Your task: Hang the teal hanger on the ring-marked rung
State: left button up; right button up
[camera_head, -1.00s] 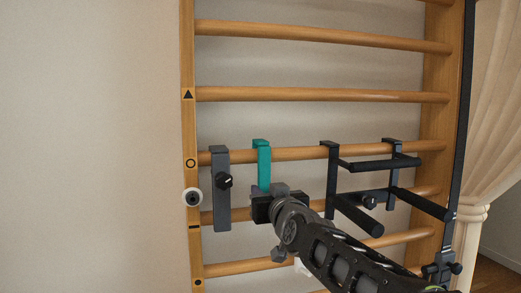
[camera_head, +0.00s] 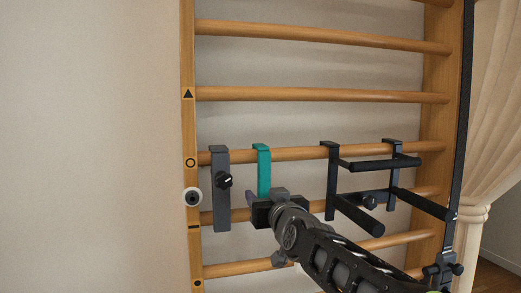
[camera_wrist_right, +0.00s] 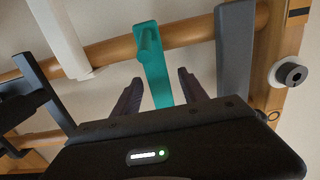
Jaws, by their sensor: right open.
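The teal hanger (camera_head: 264,172) hangs by its hook over the ring-marked rung (camera_head: 292,154), between a grey hanger and a black frame. The ring mark (camera_head: 190,162) is on the left upright at that rung's height. My right gripper (camera_head: 257,198) is at the hanger's lower part, which it partly hides. In the right wrist view, the teal hanger (camera_wrist_right: 155,70) shows between the two spread fingers (camera_wrist_right: 159,85), with gaps on both sides. The gripper is open. My left gripper is not in view.
A grey hanger with a black knob (camera_head: 220,190) is left of the teal one. A black frame with bars (camera_head: 350,185) hangs to the right, near my right arm. A round fitting (camera_head: 192,197) is on the left upright. The rungs above (camera_head: 320,95) are clear.

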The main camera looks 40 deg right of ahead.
jog(key=shift+s+a, duration=0.1)
jog(key=shift+s, duration=0.15)
jog(key=b+v, duration=0.3)
jog(key=v, duration=0.4)
jog(key=shift+s, duration=0.1)
dwell(0.4)
